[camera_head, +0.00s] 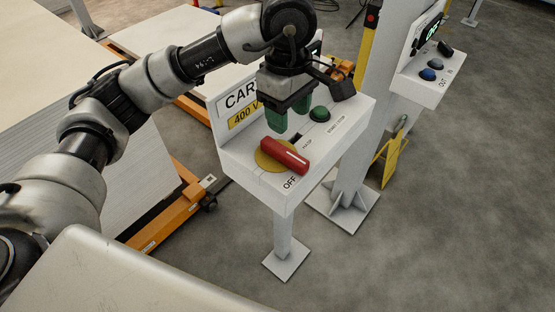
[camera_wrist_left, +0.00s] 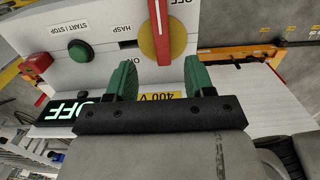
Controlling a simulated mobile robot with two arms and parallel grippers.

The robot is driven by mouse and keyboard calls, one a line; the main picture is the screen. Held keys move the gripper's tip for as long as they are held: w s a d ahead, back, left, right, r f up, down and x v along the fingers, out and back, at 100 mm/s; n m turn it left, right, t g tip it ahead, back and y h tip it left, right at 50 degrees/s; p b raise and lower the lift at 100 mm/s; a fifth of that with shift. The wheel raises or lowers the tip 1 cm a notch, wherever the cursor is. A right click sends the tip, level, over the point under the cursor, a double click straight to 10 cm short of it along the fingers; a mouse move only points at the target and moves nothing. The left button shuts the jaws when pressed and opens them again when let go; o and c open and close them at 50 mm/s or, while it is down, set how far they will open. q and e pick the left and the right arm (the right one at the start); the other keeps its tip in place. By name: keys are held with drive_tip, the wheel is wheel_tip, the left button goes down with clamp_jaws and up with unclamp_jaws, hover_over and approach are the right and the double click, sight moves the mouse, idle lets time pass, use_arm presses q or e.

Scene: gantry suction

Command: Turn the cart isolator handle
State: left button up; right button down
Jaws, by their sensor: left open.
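The red isolator handle (camera_head: 286,157) lies across a yellow disc (camera_head: 265,153) on top of the white control box (camera_head: 240,165), with its white-marked end beside the "OFF" label. The handle shows upright at the top of the left wrist view (camera_wrist_left: 160,30). My left gripper (camera_head: 287,120) has green fingertips and hangs over the box, behind the handle in the head view. In the left wrist view the fingers (camera_wrist_left: 158,78) are spread apart with nothing between them, short of the handle. My right gripper is not in view.
A green start/stop button (camera_head: 320,114) and a hasp slot sit beside the handle. A sign reading "400 V" (camera_head: 243,118) stands at the box's back. A post with a second control box (camera_head: 420,80) is at right. An orange pallet truck (camera_head: 180,215) is at left.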

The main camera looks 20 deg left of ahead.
sight(284, 150)
use_arm(q)
drive_tip(key=shift+w+a+f, duration=0.1)
drive_tip(key=shift+a+f, duration=0.3)
drive_tip(key=shift+f, duration=0.05)
wheel_tip(284, 150, down, 10)
drive_tip(key=shift+f+p, duration=0.1)
drive_tip(key=shift+p, duration=1)
drive_tip(key=shift+c, duration=0.4)
clamp_jaws()
